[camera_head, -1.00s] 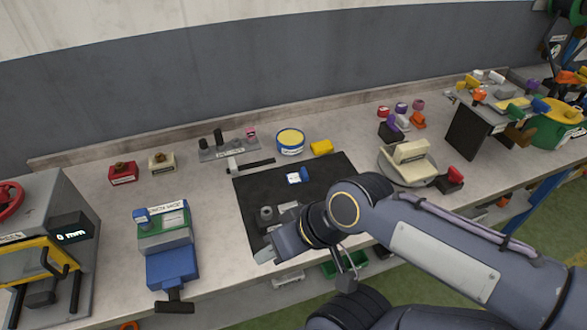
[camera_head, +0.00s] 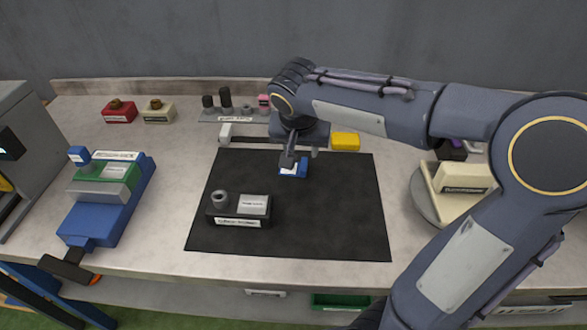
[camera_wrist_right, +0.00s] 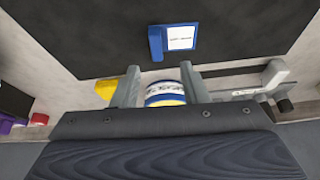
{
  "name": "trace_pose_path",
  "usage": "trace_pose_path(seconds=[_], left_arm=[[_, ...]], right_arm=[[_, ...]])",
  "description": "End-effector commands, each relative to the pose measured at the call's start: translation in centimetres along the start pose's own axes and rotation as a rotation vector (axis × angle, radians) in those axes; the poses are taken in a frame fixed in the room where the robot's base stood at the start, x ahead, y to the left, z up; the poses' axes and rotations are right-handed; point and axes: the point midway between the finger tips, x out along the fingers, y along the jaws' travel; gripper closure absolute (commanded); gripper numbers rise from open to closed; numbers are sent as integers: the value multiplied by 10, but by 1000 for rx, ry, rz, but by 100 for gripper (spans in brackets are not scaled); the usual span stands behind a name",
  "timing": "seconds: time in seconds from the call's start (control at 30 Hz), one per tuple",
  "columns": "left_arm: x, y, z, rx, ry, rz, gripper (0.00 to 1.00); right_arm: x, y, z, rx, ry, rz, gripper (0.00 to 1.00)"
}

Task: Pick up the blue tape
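The blue tape is most likely the small blue piece with a white label (camera_head: 293,171) on the black mat (camera_head: 330,215). It also shows in the right wrist view (camera_wrist_right: 176,40), lying on the mat beyond the fingertips. My right gripper (camera_head: 301,155) is over the mat's back edge, pointing down, and partly covers the blue piece in the head view. In the right wrist view its two fingers (camera_wrist_right: 164,72) stand apart, with nothing gripped. Contact with the blue piece is not visible. My left gripper is not in view.
A round tin (camera_wrist_right: 166,94) and a yellow block (camera_head: 345,141) stand behind the mat. A dark fixture (camera_head: 238,208) sits on the mat's left. A blue vise (camera_head: 105,205) is farther left, a cream block (camera_head: 463,176) on the right. The mat's front right is clear.

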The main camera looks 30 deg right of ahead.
Motion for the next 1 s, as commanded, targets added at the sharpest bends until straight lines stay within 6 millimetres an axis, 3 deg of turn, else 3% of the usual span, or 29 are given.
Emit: trace_pose_path(seconds=[0.4, 0.7, 1.0], left_arm=[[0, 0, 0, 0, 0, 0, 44], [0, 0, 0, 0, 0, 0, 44], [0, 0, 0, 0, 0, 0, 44]], right_arm=[[55, -2, 1, -2, -4, 2, 60], [61, -2, 1, -1, -2, -2, 60], [60, -2, 1, -1, -2, -2, 98]])
